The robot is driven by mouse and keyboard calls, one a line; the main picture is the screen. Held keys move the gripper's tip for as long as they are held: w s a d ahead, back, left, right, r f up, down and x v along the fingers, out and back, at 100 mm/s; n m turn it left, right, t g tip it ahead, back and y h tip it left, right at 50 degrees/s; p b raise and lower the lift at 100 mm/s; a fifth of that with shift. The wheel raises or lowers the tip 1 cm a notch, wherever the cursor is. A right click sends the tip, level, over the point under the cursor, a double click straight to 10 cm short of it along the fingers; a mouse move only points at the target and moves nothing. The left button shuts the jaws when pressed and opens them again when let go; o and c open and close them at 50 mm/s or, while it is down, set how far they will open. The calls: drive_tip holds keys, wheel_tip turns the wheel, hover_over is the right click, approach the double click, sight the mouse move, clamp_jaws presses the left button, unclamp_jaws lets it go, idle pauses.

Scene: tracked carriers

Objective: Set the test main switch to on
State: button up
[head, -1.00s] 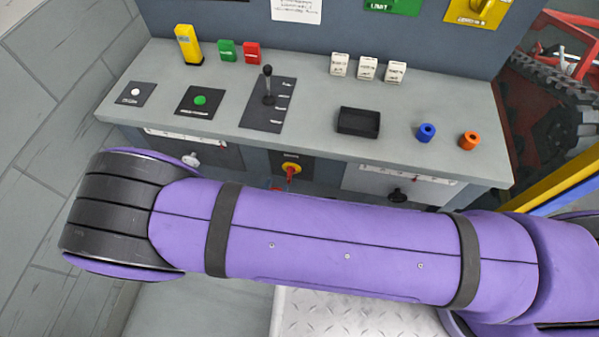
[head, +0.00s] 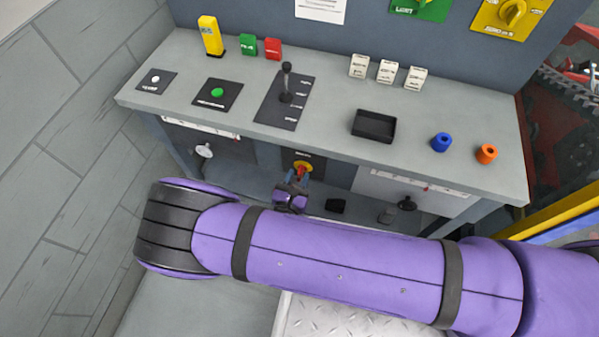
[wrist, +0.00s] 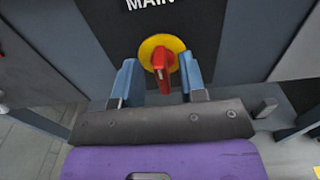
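The main switch (wrist: 161,60) is a red handle on a round yellow plate, under a label reading "MAIN" in the wrist view. It sits on a dark panel below the bench top, and shows in the head view (head: 301,168). Its handle points roughly downward, slightly tilted. My gripper (wrist: 160,77) is open, with one blue finger on each side of the red handle. There are visible gaps between the fingers and the handle. In the head view my gripper (head: 294,185) is just below the switch, partly hidden by my purple arm.
The bench top (head: 330,148) overhangs the switch panel.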

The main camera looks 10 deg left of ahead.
drive_tip(key=shift+w+d, duration=0.1)
drive_tip(key=shift+w, duration=0.8)
clamp_jaws()
